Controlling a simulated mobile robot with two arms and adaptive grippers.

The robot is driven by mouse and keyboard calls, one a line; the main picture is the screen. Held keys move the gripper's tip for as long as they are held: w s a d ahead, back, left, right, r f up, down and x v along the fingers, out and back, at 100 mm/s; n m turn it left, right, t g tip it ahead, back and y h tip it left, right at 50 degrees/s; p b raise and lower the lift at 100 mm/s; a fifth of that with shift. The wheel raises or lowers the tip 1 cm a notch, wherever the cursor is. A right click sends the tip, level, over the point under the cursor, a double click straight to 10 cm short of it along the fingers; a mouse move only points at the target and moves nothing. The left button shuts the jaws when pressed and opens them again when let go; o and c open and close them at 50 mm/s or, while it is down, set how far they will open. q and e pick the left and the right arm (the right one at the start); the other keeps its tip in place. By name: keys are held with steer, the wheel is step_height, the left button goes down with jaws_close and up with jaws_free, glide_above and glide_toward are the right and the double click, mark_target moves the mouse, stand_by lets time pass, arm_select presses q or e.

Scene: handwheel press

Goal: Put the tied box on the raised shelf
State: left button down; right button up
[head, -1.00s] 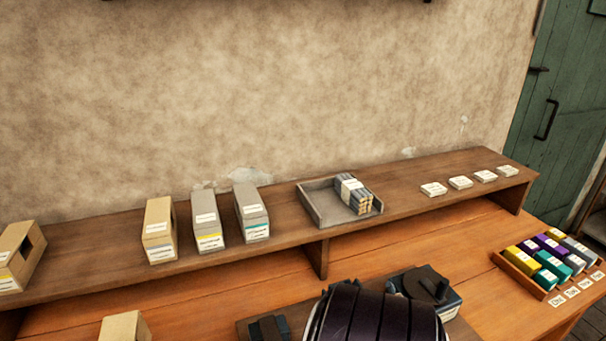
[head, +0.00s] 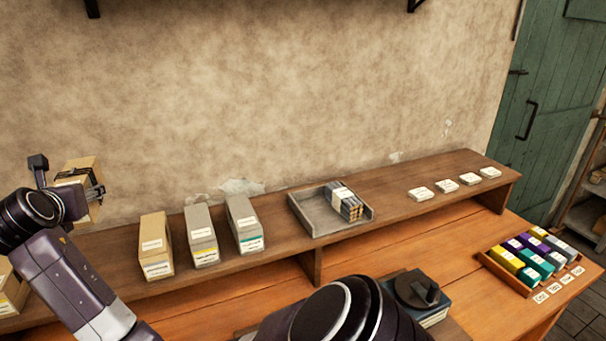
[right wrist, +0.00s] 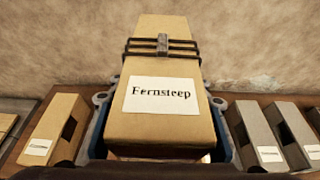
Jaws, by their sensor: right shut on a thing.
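The tied box (head: 83,167) is tan, with dark bands round it and a white label. In the right wrist view the tied box (right wrist: 160,128) fills the middle and its label reads "Fernsteep". My right gripper (head: 68,187) is shut on it and holds it up in the air at the left, in front of the wall. In the right wrist view its fingers lie on both sides of the box. The raised shelf (head: 390,208) runs along the wall over the bench. The shelf top under the held box is partly hidden by my arm. My left gripper is not in view.
On the shelf stand a tan box (head: 155,245), two grey boxes (head: 202,235) and another tan box (head: 12,288) at the left edge. A grey tray (head: 318,219) holds a tied bundle. White cards (head: 420,194) lie farther right. A crate (head: 503,272) of coloured boxes is on the bench.

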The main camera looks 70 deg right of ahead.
steer(key=shift+w+d+r, duration=0.2)
steer(key=shift+d+r, duration=0.15)
steer(key=shift+r, duration=0.15)
steer(key=p, duration=0.2)
glide_above(114, 268)
step_height(114, 268, down, 15)
steer(key=shift+r, duration=0.1)
steer(key=shift+f+p, duration=0.3)
steer(key=shift+f, duration=2.35)
steer(key=shift+f, duration=0.1)
steer(key=o, duration=0.9)
steer(key=shift+o, duration=1.4)
